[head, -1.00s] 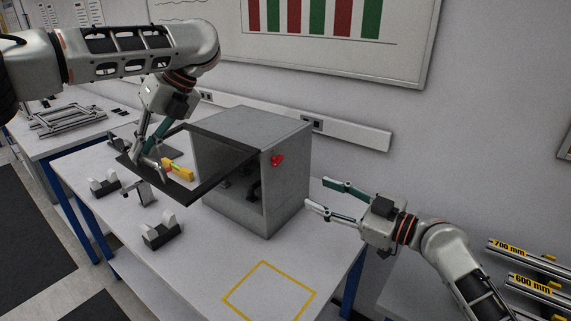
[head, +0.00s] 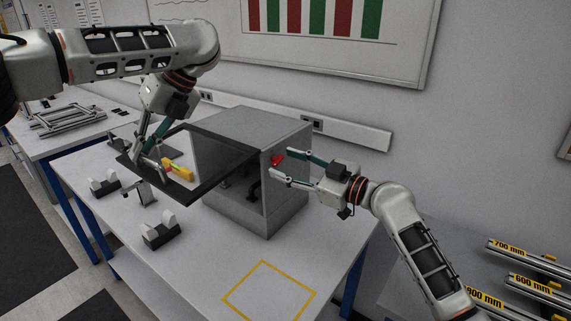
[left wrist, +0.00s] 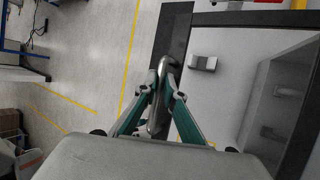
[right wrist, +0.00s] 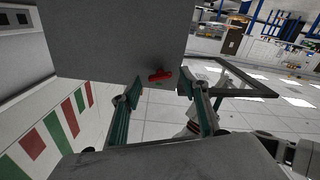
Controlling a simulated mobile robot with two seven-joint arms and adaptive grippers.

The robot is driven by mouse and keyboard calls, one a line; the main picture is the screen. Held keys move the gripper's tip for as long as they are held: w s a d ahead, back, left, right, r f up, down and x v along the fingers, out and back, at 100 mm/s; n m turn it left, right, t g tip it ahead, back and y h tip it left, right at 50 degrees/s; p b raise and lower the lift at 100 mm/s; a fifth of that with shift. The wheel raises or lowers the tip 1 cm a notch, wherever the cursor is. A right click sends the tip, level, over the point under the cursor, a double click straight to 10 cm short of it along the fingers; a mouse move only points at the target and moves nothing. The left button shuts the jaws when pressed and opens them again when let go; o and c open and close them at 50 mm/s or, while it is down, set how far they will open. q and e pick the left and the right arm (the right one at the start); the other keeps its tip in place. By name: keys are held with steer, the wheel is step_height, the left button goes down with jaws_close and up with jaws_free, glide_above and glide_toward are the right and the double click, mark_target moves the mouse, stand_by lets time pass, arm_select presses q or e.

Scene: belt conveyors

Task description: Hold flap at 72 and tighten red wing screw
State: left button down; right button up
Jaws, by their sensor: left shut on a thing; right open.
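The grey box (head: 232,216) stands on the table, with its dark-framed clear flap (head: 222,153) raised and tilted out to the left. My left gripper (head: 146,160) is shut on the metal handle (left wrist: 158,95) at the flap's outer edge. A yellow gauge (head: 179,171) with a small coloured mark sits on the flap. The red wing screw (head: 277,159) is on the box's right side; in the right wrist view it shows ahead (right wrist: 160,76) between the fingers. My right gripper (head: 279,164) is open around the line to the screw; I cannot tell if it touches.
Several small grey-white holders (head: 161,232) stand on the table left of the box. A yellow square outline (head: 269,291) marks the bare front table. A rack of labelled bars (head: 524,268) is at right; the wall is behind.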

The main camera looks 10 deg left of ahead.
steer(key=shift+w+a, duration=0.25)
steer(key=shift+a, duration=0.2)
steer(key=c, duration=1.1)
